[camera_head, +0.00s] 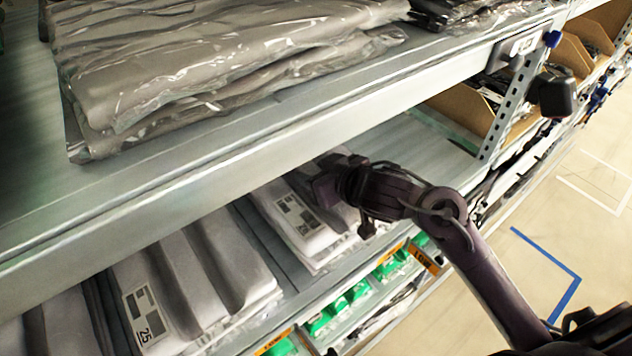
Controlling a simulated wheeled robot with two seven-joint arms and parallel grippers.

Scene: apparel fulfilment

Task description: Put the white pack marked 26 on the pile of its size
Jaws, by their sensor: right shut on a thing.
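My right gripper (325,185) reaches in from the right over the lower shelf, beneath the upper shelf's front edge. It is shut on a white pack in clear film, at the pile of white packs (291,228) in the middle; its fingertips are hard to make out. The label on this pile faces outward, but its number is too small to read. To its left is another pile of white packs (190,275), with a label (145,315) that reads 25. My left gripper is not in view.
The upper shelf (230,150) overhangs the piles and holds large grey-white packs (220,60) in film. More packs (60,325) lie at lower left. Green items (355,290) show below the lower shelf. The lower shelf (420,145) has bare room right of the gripper.

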